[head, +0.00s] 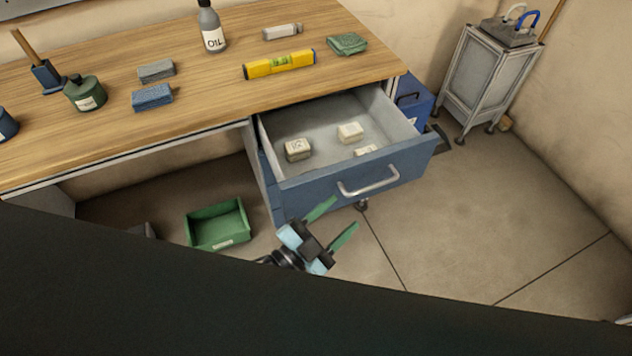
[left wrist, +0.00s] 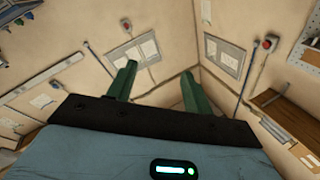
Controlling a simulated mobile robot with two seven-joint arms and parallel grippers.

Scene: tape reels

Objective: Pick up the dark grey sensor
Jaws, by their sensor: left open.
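I cannot make out a thing that is surely the dark grey sensor. A small grey block (head: 156,71) lies on the workbench, but I cannot tell what it is. The open drawer (head: 330,182) under the bench holds a few small cream boxes (head: 350,132), one partly hidden by the drawer front. My left gripper (head: 340,217) is open and empty in front of the drawer, with its green fingers spread. In the left wrist view my left gripper (left wrist: 156,77) faces walls and a corner, with nothing between the fingers. My right gripper is out of view.
The wooden bench (head: 220,85) carries a blue block (head: 152,97), an oil bottle (head: 212,28), a yellow level (head: 280,64) and a green cloth (head: 347,43). A green bin (head: 218,226) stands on the floor left of the drawer.

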